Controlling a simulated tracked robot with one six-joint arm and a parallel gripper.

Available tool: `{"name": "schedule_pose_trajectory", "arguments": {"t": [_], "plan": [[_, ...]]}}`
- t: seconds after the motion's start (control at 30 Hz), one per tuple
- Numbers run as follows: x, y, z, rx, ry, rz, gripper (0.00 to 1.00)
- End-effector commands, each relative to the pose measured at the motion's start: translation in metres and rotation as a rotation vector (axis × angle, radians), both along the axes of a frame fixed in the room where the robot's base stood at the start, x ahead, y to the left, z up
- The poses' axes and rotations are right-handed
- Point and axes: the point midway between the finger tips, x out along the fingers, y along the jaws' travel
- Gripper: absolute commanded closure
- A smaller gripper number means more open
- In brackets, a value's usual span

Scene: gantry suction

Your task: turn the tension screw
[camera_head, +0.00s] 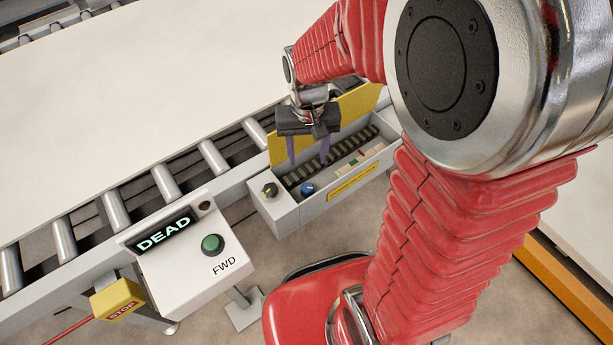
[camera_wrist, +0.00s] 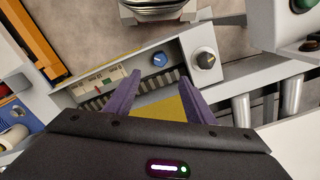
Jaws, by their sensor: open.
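A pale open-topped box (camera_head: 287,215) sits at the side of the conveyor. No label tells me which is the tension screw. In the wrist view the blue knob (camera_wrist: 160,59) shows beyond my fingertips and the dark knob (camera_wrist: 204,59) lies to its right. A scale strip with red and green marks (camera_wrist: 100,82) lies along the box. My gripper (camera_head: 308,160) is open and empty above the box, purple fingers pointing down, apart from both knobs.
A yellow lid (camera_head: 360,108) stands raised behind the box. A control panel (camera_head: 180,265) reading "DEAD", with a green FWD button (camera_head: 212,245), stands at the left, with a yellow stop box (camera_head: 118,298) below. Conveyor rollers (camera_head: 165,182) run behind.

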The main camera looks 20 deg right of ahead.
Motion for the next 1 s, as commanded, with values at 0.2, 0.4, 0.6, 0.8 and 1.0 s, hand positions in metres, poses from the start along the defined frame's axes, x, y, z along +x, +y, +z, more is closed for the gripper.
{"name": "schedule_pose_trajectory", "arguments": {"t": [0.2, 0.4, 0.6, 0.8, 1.0], "plan": [[0.000, 0.000, 0.000, 0.000, 0.000, 0.001, 0.51], [0.000, 0.000, -0.007, -0.001, 0.002, 0.001, 0.51], [-0.001, 0.000, -0.028, 0.000, 0.005, 0.001, 0.51], [-0.001, 0.000, -0.056, 0.000, 0.005, 0.001, 0.51], [0.000, 0.000, -0.082, 0.000, 0.005, 0.001, 0.51]]}}
